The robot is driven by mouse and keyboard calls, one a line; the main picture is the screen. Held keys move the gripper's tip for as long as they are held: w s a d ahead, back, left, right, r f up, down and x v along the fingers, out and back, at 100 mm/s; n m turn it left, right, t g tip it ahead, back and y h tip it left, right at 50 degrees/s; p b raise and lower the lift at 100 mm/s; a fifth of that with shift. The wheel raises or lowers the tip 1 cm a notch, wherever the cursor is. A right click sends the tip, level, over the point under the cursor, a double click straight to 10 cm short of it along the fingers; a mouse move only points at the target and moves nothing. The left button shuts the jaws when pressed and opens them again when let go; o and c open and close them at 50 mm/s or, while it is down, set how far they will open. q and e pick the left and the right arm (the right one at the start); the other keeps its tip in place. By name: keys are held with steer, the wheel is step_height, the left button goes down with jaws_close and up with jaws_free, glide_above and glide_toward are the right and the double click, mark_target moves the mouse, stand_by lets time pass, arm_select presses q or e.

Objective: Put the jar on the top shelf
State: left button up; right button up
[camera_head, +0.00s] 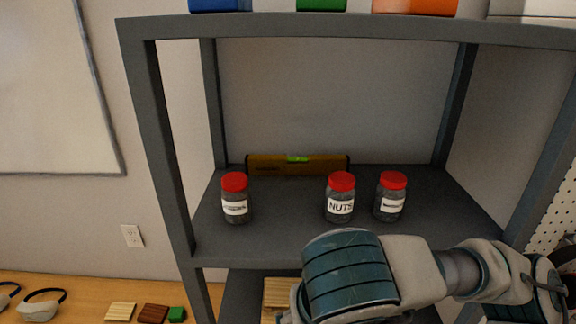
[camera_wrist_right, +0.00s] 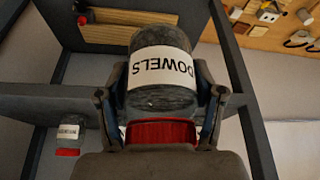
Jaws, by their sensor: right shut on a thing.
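A clear jar (camera_wrist_right: 160,98) with a red lid and a white DOWELS label is held between the fingers of my right gripper (camera_wrist_right: 161,92) in the wrist view. The fingers are shut around it near the lid. In the head view my right arm crosses the lower right, and its gripper and the jar are hidden. The grey shelf unit (camera_head: 155,120) has a top board (camera_head: 300,29) with bins on it. The middle board (camera_head: 285,215) bears three red-lidded jars. My left gripper is not in view.
The standing jars are a left one (camera_head: 235,198), a NUTS jar (camera_head: 340,197) and a right one (camera_head: 391,196). A yellow level (camera_head: 298,164) lies behind them. Blue (camera_head: 218,4), green (camera_head: 321,4) and orange (camera_head: 414,5) bins sit above. Bare board lies between the left and NUTS jars.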

steer(key=w+d+f, duration=0.5)
steer(key=f, duration=0.7)
steer(key=w+d+f+m, duration=0.1)
steer(key=w+d+f, duration=0.4)
steer(key=f, duration=0.8)
steer(key=w+d+f+m, duration=0.1)
steer(key=w+d+f, duration=0.5)
steer(key=f, duration=0.7)
steer(key=shift+w+d+f+h, duration=0.1)
steer(key=shift+d+f+h, duration=0.1)
steer(key=shift+d+h, duration=0.2)
steer(key=shift+w+a+f, duration=0.1)
steer(key=shift+a+f, duration=0.05)
steer(key=shift+f, duration=0.05)
steer(key=shift+a, duration=0.15)
steer(key=shift+d+r, duration=0.15)
steer(key=shift+d, duration=0.05)
